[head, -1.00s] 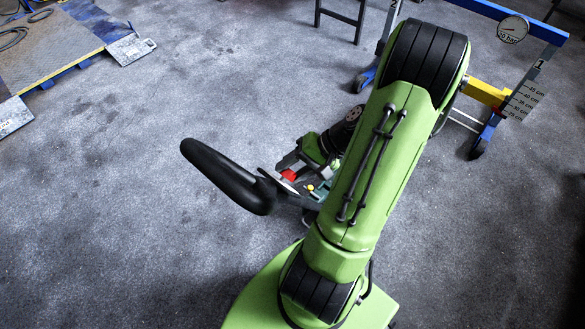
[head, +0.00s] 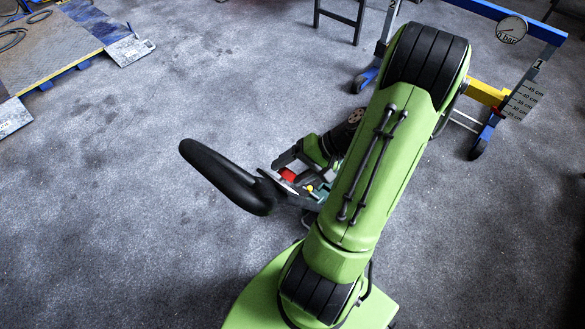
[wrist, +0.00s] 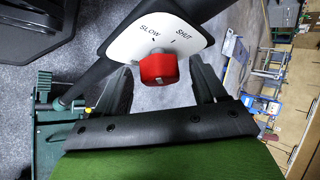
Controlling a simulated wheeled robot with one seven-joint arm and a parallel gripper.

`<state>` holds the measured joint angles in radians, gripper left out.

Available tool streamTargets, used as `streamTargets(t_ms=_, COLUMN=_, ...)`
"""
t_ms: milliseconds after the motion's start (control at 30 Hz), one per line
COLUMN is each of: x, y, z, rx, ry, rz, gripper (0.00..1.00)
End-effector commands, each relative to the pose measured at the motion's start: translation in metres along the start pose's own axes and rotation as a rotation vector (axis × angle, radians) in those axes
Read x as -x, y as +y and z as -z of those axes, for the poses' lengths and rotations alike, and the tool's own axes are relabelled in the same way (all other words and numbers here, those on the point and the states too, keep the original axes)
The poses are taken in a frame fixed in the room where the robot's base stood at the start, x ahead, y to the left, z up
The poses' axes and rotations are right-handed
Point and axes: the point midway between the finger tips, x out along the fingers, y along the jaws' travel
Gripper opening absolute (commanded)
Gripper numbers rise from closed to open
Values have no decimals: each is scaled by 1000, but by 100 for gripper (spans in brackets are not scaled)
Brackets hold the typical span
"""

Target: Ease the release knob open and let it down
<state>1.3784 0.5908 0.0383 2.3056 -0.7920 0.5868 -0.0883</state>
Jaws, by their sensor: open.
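The red release knob (wrist: 158,69) sits below a white plate (wrist: 150,38) marked SLOW and SHUT in the wrist view. My gripper (wrist: 161,76) is open, one dark finger on each side of the knob, with gaps to it. Which mark the knob points to is not clear. In the head view the red knob (head: 288,174) shows beside the black looped handle (head: 230,178), and my gripper's fingers there are mostly hidden. A blue frame (head: 495,12) at the upper right carries a round gauge (head: 511,29) reading 0 bar, a yellow beam (head: 487,93) and a centimetre scale (head: 519,101).
A platform with a worn board (head: 45,45) lies at the upper left. A dark stool (head: 340,18) stands at the top. The grey floor (head: 140,230) left of the handle is clear. A dark green part (wrist: 45,125) stands at the left in the wrist view.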

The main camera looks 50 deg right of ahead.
Motion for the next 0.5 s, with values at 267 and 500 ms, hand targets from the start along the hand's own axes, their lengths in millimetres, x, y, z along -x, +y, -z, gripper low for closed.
streamTargets(t_ms=267, x=23, y=-2, z=1, rx=0, ry=5, rz=-1, gripper=71)
streamTargets(t_ms=500, x=93, y=-3, z=0, rx=-1, ry=6, rz=-2, gripper=71)
